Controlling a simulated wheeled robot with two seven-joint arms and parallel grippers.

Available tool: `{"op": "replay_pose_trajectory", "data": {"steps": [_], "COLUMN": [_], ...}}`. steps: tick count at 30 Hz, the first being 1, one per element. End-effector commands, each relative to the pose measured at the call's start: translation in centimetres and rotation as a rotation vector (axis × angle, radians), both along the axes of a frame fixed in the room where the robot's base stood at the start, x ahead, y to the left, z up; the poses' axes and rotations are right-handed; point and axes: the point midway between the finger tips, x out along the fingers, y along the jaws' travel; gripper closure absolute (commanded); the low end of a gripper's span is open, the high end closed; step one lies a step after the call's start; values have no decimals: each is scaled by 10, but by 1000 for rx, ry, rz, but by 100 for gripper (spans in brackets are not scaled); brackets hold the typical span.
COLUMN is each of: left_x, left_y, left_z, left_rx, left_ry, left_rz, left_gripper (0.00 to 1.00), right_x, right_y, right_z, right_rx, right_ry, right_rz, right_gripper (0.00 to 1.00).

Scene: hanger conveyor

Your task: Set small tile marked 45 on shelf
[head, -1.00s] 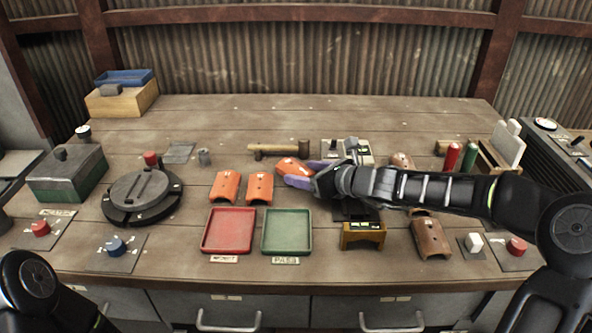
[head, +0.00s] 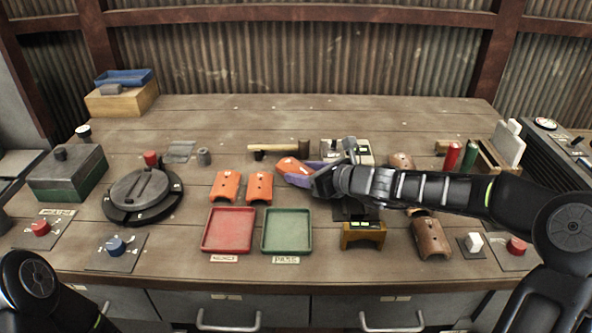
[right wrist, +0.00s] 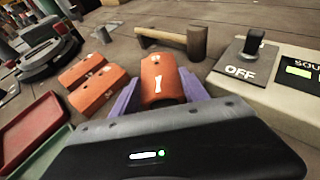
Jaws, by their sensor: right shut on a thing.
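My right gripper (head: 308,172) is shut on an orange curved tile (head: 290,165) near the middle of the bench. In the right wrist view, the tile (right wrist: 160,78) sits between the purple fingers, with a white mark that I cannot read as a number. Two more orange tiles, a left one (head: 225,186) and a right one (head: 259,187), lie beside each other to the left of the gripper. I cannot tell which thing is the shelf. My left gripper is out of view.
A red tray (head: 228,231) and a green tray (head: 287,232) stand at the front. An ochre stand (head: 363,238) is right of them. A mallet (head: 278,148) and a switch box (head: 345,150) lie behind the gripper. A round dark turntable (head: 141,196) is at left.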

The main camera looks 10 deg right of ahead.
Motion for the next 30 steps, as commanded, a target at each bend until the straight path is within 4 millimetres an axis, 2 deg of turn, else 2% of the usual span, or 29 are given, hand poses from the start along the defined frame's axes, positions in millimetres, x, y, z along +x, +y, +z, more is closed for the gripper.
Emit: {"op": "replay_pose_trajectory", "data": {"steps": [2, 13, 23, 26, 30], "left_x": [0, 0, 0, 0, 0], "left_y": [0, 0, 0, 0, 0], "left_z": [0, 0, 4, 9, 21], "left_rx": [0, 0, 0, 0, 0], "left_ry": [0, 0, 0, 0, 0], "left_rz": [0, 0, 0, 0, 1], "left_gripper": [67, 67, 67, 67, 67], "right_x": [0, 0, 0, 0, 0], "right_y": [0, 0, 1, 1, 1], "right_z": [0, 0, 7, 15, 34], "right_rx": [0, 1, -1, -1, -3], "right_ry": [0, -1, -2, -2, -3], "right_rz": [0, 0, 1, 1, 2], "right_gripper": [67, 98, 98, 98, 98]}}
